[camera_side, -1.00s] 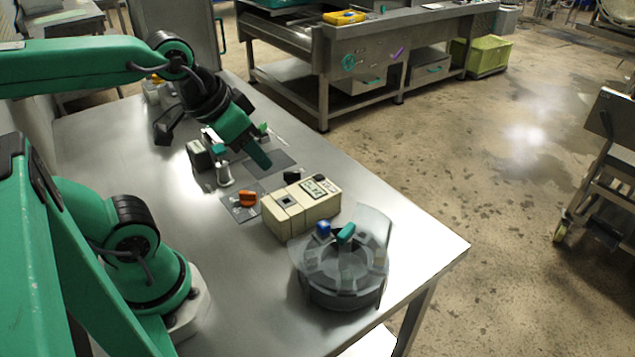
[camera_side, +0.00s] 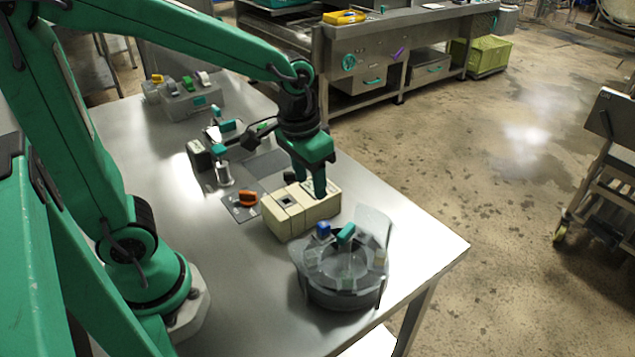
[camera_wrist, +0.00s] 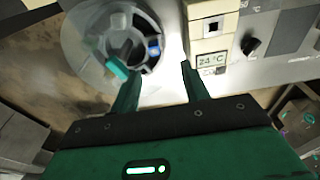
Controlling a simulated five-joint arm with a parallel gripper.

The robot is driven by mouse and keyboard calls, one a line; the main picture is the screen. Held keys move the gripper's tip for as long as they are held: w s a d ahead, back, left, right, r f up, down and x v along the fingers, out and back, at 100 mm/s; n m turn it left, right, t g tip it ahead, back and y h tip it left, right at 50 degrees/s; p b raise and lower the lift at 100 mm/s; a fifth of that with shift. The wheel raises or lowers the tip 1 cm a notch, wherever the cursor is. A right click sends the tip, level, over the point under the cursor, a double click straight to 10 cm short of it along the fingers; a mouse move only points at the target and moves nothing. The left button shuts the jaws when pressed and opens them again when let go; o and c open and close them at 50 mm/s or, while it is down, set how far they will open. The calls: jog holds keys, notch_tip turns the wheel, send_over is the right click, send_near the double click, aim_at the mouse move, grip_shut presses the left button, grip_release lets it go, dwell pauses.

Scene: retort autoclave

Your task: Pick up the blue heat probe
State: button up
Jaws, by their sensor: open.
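The blue heat probe (camera_side: 323,230) shows as a small blue block at the rim of the round grey carousel (camera_side: 342,295). In the wrist view the blue probe (camera_wrist: 154,48) lies just beyond the space between my fingertips. My gripper (camera_side: 320,188) points down over the cream instrument box, beside and above the carousel, with nothing held. In the wrist view my gripper (camera_wrist: 160,72) has its two green fingers apart. The lower part of the probe is hidden in the carousel.
A teal piece (camera_side: 346,233) sits right beside the blue probe. The cream instrument box (camera_side: 290,212) with a display stands close by. An orange piece (camera_side: 245,199) lies on a dark mat. A grey rack (camera_side: 190,98) stands at the far end. The front table area is clear.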

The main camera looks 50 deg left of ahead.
jog(key=g, duration=0.1)
send_over(324, 224)
jog(key=f, duration=0.4)
jog(key=shift+d+f, duration=0.15)
jog(key=shift+d, duration=0.05)
jog(key=shift+f, duration=0.1)
jog(key=shift+a+f, duration=0.15)
jog(key=shift+f, duration=1.75)
jog(key=shift+a+f, duration=0.1)
jog(key=shift+f, duration=1.8)
grip_shut()
